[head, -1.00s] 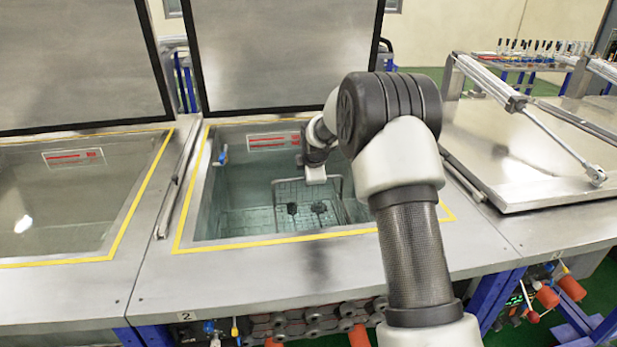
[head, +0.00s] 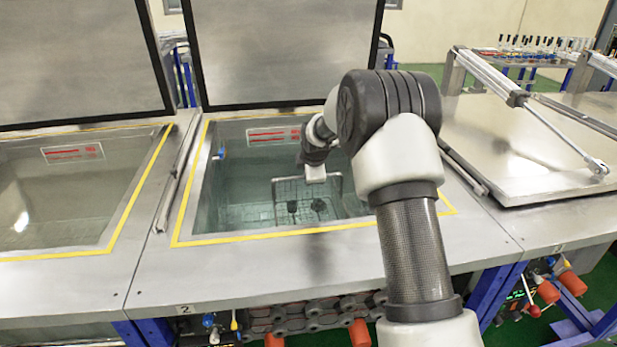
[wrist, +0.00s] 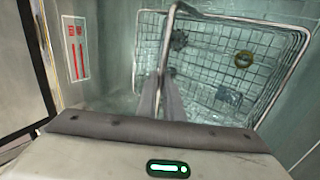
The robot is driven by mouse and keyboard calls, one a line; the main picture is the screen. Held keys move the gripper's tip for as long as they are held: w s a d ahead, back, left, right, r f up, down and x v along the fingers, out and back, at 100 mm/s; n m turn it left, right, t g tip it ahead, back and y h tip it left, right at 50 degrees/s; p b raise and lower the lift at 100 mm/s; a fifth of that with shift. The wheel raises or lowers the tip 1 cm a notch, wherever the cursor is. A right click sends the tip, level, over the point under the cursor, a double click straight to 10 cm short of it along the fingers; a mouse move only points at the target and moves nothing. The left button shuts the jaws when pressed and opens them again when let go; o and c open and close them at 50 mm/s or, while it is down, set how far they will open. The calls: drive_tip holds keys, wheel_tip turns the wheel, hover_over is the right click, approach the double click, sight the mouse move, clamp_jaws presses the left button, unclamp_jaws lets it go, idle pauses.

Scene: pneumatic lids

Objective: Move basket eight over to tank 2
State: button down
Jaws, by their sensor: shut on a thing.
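A wire basket (head: 284,209) hangs inside the open tank (head: 182,228) whose front edge carries the label 2. It holds dark parts, and its lower part is in or at the water. My gripper (wrist: 170,95) is shut on the basket's handle (wrist: 172,30). In the head view my gripper (head: 315,172) reaches down into the tank at the basket's upper rim. The basket's number cannot be read, and my arm hides the tank's right side.
Tank 2's lid (head: 285,50) stands raised behind it. The tank at left (head: 60,258) is open, with its lid (head: 75,60) up and no basket visible. The tank at right has its metal lid (head: 530,150) down, with a pneumatic cylinder (head: 490,75) above it.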

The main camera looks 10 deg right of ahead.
drive_tip(key=shift+w+f+b, duration=0.15)
drive_tip(key=shift+f+b, duration=0.15)
drive_tip(key=shift+b, duration=0.05)
idle(0.3)
drive_tip(key=c, duration=1.8)
unclamp_jaws()
drive_tip(key=p+v, duration=0.1)
drive_tip(key=v, duration=1.7)
wheel_tip(320, 180, up, 11)
drive_tip(key=p, duration=0.9)
drive_tip(key=shift+r+p, duration=0.15)
drive_tip(key=shift+p, duration=0.25)
